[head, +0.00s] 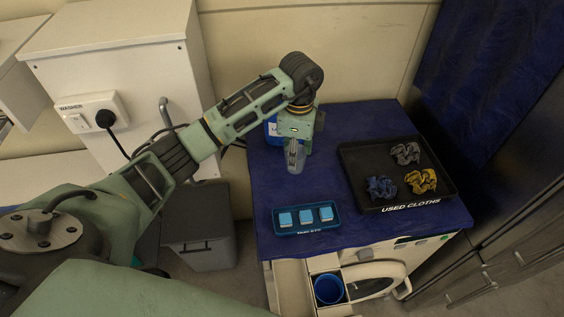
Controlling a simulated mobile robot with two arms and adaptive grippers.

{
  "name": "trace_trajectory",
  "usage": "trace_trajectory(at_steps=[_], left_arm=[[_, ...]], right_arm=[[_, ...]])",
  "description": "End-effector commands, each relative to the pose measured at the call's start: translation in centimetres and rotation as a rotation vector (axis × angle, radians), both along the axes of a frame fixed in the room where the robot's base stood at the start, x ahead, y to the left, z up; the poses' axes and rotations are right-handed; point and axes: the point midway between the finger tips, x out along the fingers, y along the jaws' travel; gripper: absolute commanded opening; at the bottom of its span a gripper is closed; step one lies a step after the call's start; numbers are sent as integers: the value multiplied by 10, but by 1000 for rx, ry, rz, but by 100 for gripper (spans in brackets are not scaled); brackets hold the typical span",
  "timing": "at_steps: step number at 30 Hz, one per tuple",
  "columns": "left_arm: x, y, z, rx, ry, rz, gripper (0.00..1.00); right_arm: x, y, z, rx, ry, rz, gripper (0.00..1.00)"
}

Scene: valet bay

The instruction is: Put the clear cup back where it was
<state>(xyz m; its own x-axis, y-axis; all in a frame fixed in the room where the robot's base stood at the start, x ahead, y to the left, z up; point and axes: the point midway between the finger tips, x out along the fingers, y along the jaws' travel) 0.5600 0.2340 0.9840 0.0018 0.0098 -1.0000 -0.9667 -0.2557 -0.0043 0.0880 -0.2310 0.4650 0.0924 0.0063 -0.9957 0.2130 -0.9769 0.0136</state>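The clear cup (294,164) is a small translucent cup over the dark blue counter top, near its back left part. My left gripper (294,147) comes down from above, and its fingers close on the cup's upper part. I cannot tell whether the cup's base touches the counter. The cup is small and partly hidden by the fingers. My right gripper is not in view.
A blue-labelled container (270,129) stands behind my gripper, mostly hidden. A blue tray (307,229) holds blue tablets. A black tray (410,200) marked USED CLOTHS holds crumpled cloths. Below the front edge, an open drawer (290,285) has a blue round compartment (328,288).

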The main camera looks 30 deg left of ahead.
Motion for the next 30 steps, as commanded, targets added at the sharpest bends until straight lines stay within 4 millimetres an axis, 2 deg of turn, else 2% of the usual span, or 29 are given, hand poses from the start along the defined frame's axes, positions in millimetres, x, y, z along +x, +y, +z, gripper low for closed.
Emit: trace_trajectory(at_steps=[1, 3, 7, 11, 18, 30], left_arm=[[-5, 11, -3, 2, 4, 2, 15], [-9, 21, -11, 1, 2, 1, 15], [-13, 31, -19, -1, -1, -1, 15], [-14, 33, -29, -2, 3, -3, 15], [-14, 32, -59, 0, 1, -4, 15], [-13, 33, -67, 0, -1, -4, 15]], right_arm=[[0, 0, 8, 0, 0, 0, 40], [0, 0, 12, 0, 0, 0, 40], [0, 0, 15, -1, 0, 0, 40], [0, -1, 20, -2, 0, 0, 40], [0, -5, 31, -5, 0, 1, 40], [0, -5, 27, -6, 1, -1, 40]])
